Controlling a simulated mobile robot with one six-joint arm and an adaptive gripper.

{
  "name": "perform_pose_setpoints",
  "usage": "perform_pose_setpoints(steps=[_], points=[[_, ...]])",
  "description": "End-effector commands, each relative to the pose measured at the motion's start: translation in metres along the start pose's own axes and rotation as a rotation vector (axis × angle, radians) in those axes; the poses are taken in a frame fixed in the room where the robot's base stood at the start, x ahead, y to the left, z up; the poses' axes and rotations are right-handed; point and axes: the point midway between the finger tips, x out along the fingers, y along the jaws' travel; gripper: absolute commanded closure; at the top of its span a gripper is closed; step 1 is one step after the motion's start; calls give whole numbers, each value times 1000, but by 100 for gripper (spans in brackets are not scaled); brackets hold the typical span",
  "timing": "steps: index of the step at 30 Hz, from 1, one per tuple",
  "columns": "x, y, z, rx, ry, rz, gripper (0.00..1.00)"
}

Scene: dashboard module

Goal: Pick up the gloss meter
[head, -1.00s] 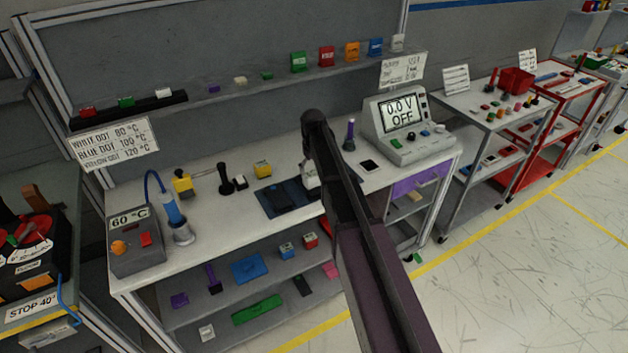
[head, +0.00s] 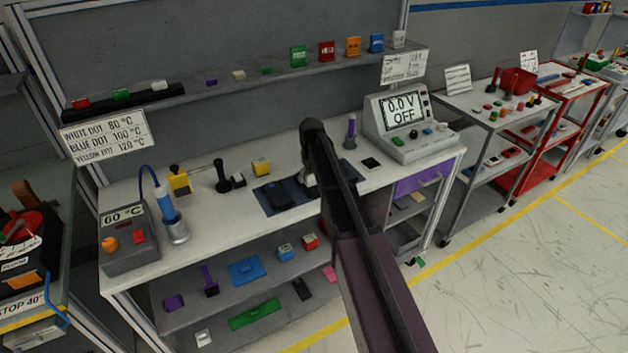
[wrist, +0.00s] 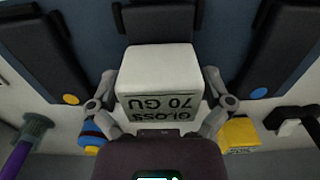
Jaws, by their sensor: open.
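The gloss meter is a white box lettered "GLOSS 70 GU", which reads upside down in the wrist view (wrist: 158,72). In the head view only a pale bit of it (head: 308,181) shows beside my arm, on the bench by the blue mat. In the wrist view my gripper (wrist: 158,85) is open, with one grey finger on each side of the meter. I cannot tell whether either finger touches it. In the head view my arm hides the gripper and much of the meter.
Dark panels with coloured dots (wrist: 42,60) lie close around the meter on the blue mat (head: 268,200). A yellow block (wrist: 238,134) is near the right finger. The voltage unit (head: 408,128) stands right on the bench; the 60 °C heater box (head: 130,250) stands left.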

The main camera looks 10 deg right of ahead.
Motion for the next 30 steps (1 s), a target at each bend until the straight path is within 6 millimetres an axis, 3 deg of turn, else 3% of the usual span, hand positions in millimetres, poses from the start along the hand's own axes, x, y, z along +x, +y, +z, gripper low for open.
perform_pose_setpoints(steps=[17,24,25,30], points=[[0,0,0,0,0,0,0],[0,0,0,1,0,0,71],[0,0,0,1,0,0,76],[0,1,0,1,0,0,78]])
